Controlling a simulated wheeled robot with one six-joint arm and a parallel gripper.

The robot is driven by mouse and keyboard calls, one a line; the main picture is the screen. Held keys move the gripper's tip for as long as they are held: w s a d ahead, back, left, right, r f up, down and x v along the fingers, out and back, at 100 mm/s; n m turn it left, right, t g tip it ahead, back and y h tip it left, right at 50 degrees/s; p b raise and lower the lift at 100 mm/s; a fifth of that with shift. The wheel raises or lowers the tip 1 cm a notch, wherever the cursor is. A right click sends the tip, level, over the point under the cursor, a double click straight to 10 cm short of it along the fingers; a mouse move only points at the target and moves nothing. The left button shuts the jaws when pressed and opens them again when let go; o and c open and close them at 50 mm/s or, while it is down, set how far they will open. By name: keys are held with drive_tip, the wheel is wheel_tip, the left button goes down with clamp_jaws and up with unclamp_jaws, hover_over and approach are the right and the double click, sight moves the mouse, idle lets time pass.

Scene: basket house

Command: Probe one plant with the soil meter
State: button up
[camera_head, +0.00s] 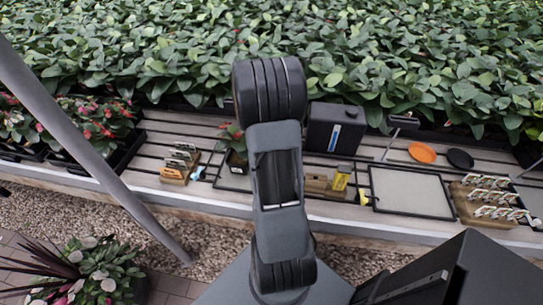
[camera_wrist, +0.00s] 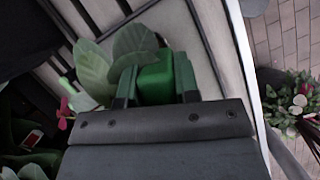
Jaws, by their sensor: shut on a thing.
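In the wrist view my gripper (camera_wrist: 155,76) is shut on a green block-like body, which looks like the soil meter (camera_wrist: 156,84). Any probe below it is hidden. Broad green plant leaves (camera_wrist: 134,44) are right beside and beyond the fingers; I cannot tell whether they touch. A small red flower (camera_wrist: 66,108) shows to their left. In the head view my arm hides the gripper and the meter. A small plant (camera_head: 236,142) with a red bloom stands on the bench, just left of my arm and partly covered by it.
The slatted bench holds a black box (camera_head: 336,129), a yellow item (camera_head: 341,178), a framed tray (camera_head: 412,191), an orange disc (camera_head: 422,153), a black disc (camera_head: 460,159) and wooden label holders (camera_head: 174,176). Dense foliage lines the back. A grey post (camera_head: 92,148) crosses the left.

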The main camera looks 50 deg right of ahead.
idle(0.4)
drive_tip(key=o, duration=1)
drive_tip(key=v, duration=1.4)
